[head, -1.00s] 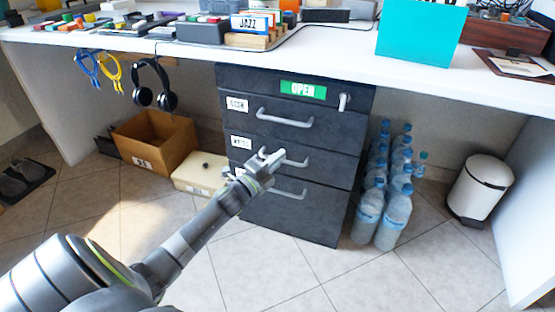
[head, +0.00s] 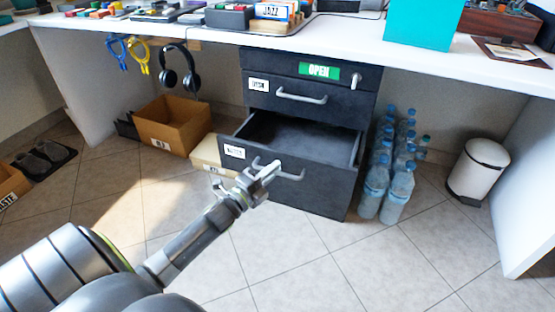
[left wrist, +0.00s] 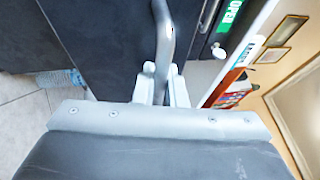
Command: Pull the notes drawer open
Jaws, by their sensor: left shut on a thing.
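The dark drawer cabinet stands under the white desk. The handle also shows in the left wrist view (left wrist: 163,45), between the fingers (left wrist: 162,88). The upper drawer (head: 310,101) is closed, and its label is unclear. The lowest drawer is mostly hidden behind the open one. My right gripper is not in view.
A green OPEN sign (head: 319,71) is on the cabinet's top panel. Water bottles (head: 397,190) stand right of the cabinet, and a white bin (head: 478,169) farther right. A cardboard box (head: 172,126) stands to the left. Floor in front is clear.

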